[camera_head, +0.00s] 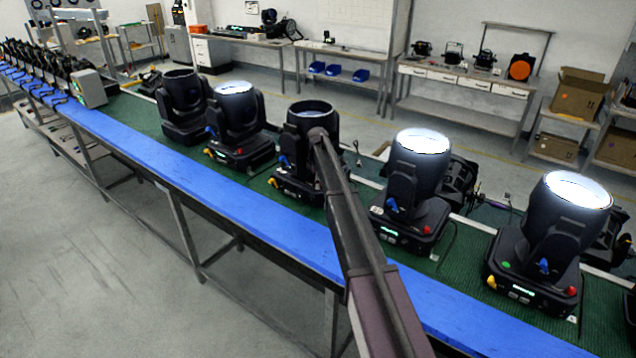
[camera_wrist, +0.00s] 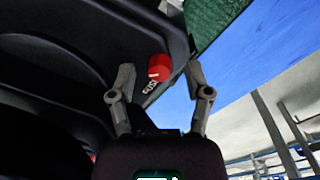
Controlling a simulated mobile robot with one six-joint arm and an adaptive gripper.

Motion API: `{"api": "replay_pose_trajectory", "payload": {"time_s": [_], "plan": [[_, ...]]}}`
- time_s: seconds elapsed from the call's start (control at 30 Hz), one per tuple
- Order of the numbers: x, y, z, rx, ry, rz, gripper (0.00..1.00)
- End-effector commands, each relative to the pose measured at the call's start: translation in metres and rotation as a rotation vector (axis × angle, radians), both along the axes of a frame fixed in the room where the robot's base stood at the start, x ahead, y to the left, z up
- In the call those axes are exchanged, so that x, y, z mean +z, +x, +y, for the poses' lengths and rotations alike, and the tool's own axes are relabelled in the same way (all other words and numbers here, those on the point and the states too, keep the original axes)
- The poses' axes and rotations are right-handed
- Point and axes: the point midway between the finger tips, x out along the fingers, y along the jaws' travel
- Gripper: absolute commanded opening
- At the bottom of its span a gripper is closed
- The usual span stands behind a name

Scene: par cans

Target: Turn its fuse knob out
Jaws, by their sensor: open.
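The red fuse knob (camera_wrist: 159,67) sits on the black base (camera_wrist: 100,50) of a par can in the wrist view. White lettering is beside it. My gripper (camera_wrist: 160,78) is open, with one finger to each side of the knob; I cannot tell whether either finger touches it. In the head view my arm reaches over the bench to the middle par can (camera_head: 308,122), whose lens looks dark. The arm hides part of that can's base, and the red knob and my gripper cannot be made out there.
Lit par cans stand to the left (camera_head: 236,115) and right (camera_head: 420,160) of the middle one, with another lit one (camera_head: 562,225) farther right. They stand on a green mat (camera_head: 130,110) behind a blue bench edge (camera_head: 215,190). The floor in front is clear.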

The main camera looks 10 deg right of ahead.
Motion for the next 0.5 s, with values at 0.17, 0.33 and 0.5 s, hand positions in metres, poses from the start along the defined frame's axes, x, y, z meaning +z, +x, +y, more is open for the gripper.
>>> {"api": "replay_pose_trajectory", "payload": {"time_s": [0.17,0.33,0.5], "plan": [[0.0001,0.0,0.0001,0.0,0.0,0.0,0.41],[0.0001,-0.0001,0.0002,0.0,0.0,0.0,0.0],[0.0,-0.0003,0.0003,-0.001,0.0,0.0,0.0]]}}
